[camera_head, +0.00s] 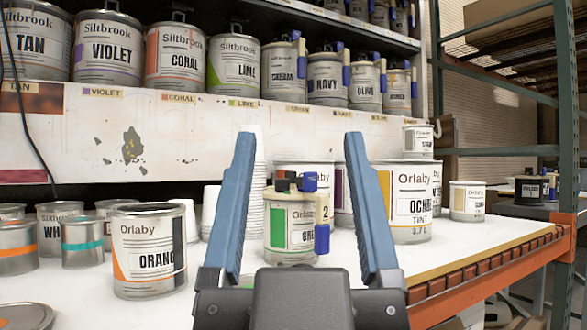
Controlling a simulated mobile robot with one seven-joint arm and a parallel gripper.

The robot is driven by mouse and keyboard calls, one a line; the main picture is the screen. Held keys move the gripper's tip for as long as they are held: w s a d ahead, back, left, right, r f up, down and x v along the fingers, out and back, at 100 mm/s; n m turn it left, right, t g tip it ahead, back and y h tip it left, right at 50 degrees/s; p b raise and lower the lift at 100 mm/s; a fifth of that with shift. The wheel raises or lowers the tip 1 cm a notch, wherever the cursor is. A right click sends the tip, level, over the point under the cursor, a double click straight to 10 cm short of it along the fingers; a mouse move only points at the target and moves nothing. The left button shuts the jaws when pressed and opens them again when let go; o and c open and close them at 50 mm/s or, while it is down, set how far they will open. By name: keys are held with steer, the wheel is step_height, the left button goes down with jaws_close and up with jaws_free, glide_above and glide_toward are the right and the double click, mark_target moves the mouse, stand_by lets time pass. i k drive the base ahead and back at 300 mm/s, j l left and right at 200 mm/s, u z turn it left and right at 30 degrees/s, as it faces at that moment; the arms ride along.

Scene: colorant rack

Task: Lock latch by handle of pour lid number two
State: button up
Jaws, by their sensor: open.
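A small can with a green label (287,243) stands on the white shelf, framed between my fingers. Its pour lid (285,188) has dark parts on top, a blue piece (311,182) at the upper right and a white handle (322,209) marked "2" down the right side. A blue piece (322,241) shows at the handle's lower end. I cannot tell whether the latch is locked. My gripper (300,137) is open and empty, with one blue finger on each side of the can in the picture. No contact shows.
An orange-labelled can (149,250) stands at left and an Ochre can (410,205) at right. White cup stacks (252,190) stand behind the green can. The upper shelf holds a row of cans. Bare shelf surface shows at front left and right.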

mark_target(282, 185)
steer(key=i+l+u, duration=0.5)
steer(key=i+l, duration=0.3)
steer(key=k+l, duration=0.15)
steer(key=k, duration=0.7)
